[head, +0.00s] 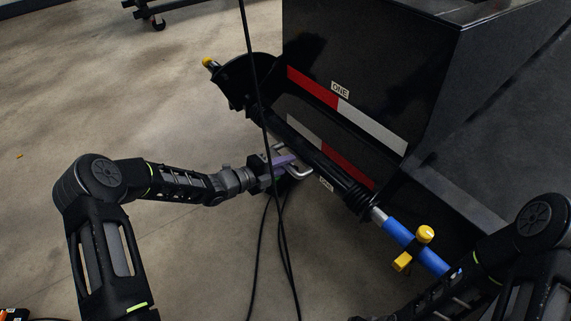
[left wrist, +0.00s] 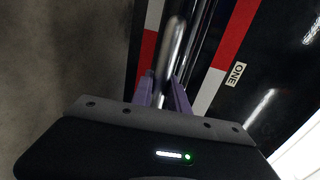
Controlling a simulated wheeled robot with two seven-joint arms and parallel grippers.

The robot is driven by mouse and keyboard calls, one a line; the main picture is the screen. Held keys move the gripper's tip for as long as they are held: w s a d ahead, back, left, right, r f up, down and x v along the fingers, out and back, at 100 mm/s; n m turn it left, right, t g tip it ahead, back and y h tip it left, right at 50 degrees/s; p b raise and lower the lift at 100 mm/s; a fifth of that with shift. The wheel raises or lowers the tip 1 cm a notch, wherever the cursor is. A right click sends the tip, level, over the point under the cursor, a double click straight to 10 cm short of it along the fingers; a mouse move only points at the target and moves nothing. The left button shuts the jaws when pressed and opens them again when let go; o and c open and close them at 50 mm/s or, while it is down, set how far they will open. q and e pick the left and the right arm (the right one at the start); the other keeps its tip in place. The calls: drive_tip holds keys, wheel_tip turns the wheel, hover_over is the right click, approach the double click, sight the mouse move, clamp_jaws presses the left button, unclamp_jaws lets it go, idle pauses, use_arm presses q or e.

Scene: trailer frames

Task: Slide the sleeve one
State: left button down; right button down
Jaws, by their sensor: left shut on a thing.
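A long black sleeve or tube (head: 318,160) runs diagonally along the front of a black trailer body (head: 370,60). A white "ONE" label (head: 326,184) shows at its lower side. A grey metal handle bar (head: 304,170) stands out from it. My left gripper (head: 287,161), with purple fingers, is shut on this bar from the left. In the left wrist view the fingers (left wrist: 163,92) sit on either side of the shiny bar (left wrist: 172,45); the contact is partly hidden. My right arm enters at lower right, but its gripper is not visible.
A second "ONE" label (head: 340,90) is beside red-and-white tape. A black cable (head: 262,110) hangs before my gripper. The floor at left is mostly clear.

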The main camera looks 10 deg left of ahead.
sight(325, 184)
idle(0.8)
